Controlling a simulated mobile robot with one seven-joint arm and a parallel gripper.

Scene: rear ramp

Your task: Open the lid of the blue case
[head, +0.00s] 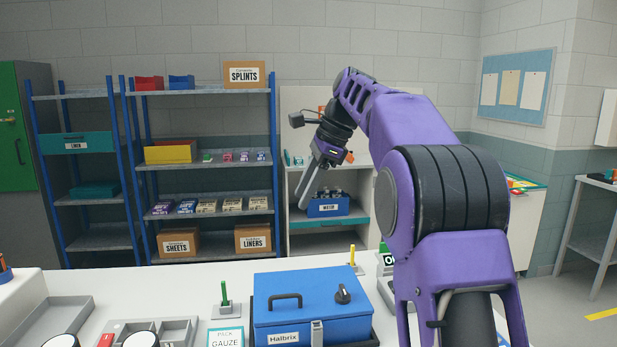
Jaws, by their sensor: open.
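The blue case (312,305) stands on the white table at the bottom centre, labelled "Hallbrix". Its lid lies flat and shut. A dark handle (285,298) sits on the lid's left part and a black knob (343,293) on its right part. A grey latch (317,333) shows on the front face; the case's bottom is cut off by the frame edge. My gripper (308,190) is open and empty, raised in the air above and beyond the case, its fingers pointing down and left.
A grey divided tray (176,326), a green marker in a stand (224,300) and a gauze card (226,337) lie left of the case. A yellow marker (352,256) stands behind it. Shelves (205,95) line the back wall. The air above the lid is clear.

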